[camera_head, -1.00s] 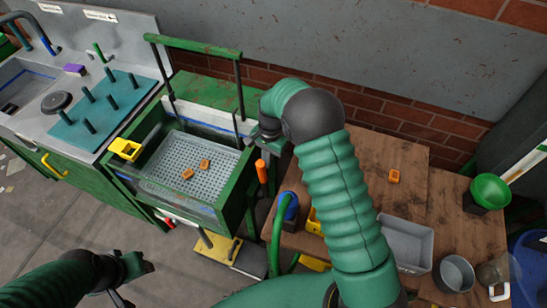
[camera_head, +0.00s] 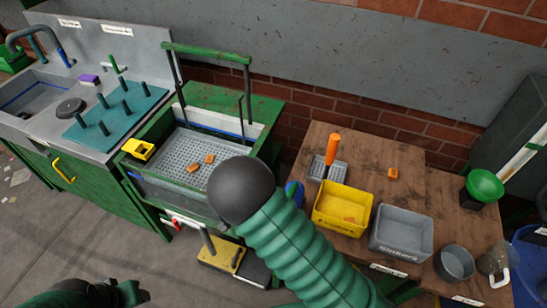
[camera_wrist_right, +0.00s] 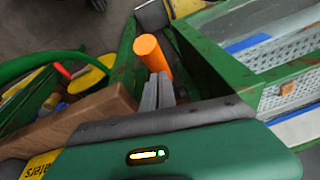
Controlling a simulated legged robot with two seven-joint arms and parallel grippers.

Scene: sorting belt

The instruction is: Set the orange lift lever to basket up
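The orange lift lever (camera_wrist_right: 153,55) shows as an orange cylinder in the right wrist view, beside the green tank frame. In the head view my right arm's dark joint hides it. My right gripper (camera_wrist_right: 160,88) has two grey fingers close together, with no clear gap, right next to the lever's near end; I cannot tell if they touch it. The perforated grey basket (camera_head: 182,162) sits inside the green-framed tank with two orange pieces (camera_head: 193,169) in it. My left gripper (camera_head: 128,292) is at the bottom left, dark and partly cut off, away from the tank.
A wooden table (camera_head: 360,150) at the right holds a skimmer with an orange handle (camera_head: 332,148), a yellow bin (camera_head: 330,222), a grey bin (camera_head: 402,252) and a green funnel (camera_head: 484,184). A sink counter with a teal peg board (camera_head: 125,118) stands left.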

